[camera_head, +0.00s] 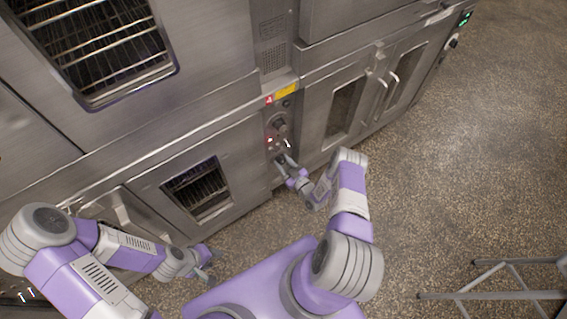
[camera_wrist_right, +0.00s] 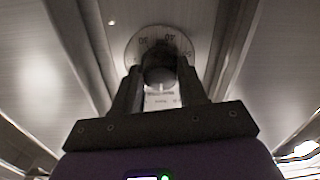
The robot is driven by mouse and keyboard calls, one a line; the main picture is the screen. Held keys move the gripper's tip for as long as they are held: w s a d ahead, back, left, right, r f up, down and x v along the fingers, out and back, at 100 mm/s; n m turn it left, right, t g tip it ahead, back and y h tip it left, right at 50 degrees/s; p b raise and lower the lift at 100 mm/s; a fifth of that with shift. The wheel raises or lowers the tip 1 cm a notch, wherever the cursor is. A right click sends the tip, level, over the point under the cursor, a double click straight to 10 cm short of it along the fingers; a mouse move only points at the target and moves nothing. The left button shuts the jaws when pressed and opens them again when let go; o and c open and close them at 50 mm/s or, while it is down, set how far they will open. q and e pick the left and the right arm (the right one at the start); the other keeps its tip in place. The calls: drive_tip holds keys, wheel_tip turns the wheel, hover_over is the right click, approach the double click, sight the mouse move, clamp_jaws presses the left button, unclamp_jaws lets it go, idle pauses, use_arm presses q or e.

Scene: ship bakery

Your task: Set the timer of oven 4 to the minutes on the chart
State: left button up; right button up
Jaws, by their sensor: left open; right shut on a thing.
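In the right wrist view a round dark timer knob (camera_wrist_right: 160,62) sits in front of a pale dial (camera_wrist_right: 134,50) with printed numbers around it. My right gripper (camera_wrist_right: 158,80) has one finger on each side of the knob and is shut on it. In the head view this gripper (camera_head: 283,160) is at the lower part of the narrow control panel (camera_head: 271,124) between the ovens; the held knob is hard to make out there. The dial setting is not clearly readable. My left gripper (camera_head: 204,271) is open and empty, low at the left. I cannot make out a chart.
An oven with a small window (camera_head: 200,190) is left of the panel, and steel doors with handles (camera_head: 382,88) are right of it. A yellow label (camera_head: 286,91) is above the knobs. A metal frame (camera_head: 500,280) stands at lower right. The speckled floor (camera_head: 470,170) is otherwise clear.

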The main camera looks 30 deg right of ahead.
drive_tip(key=shift+m, duration=0.4)
drive_tip(key=m, duration=0.9)
drive_tip(key=shift+m, duration=0.3)
drive_tip(key=m, duration=0.5)
drive_tip(key=shift+w+f+t+h, duration=0.1)
drive_tip(key=shift+t+h, duration=0.2)
drive_tip(key=shift+m, duration=2.5)
drive_tip(key=o, duration=1)
drive_tip(key=shift+f, duration=0.1)
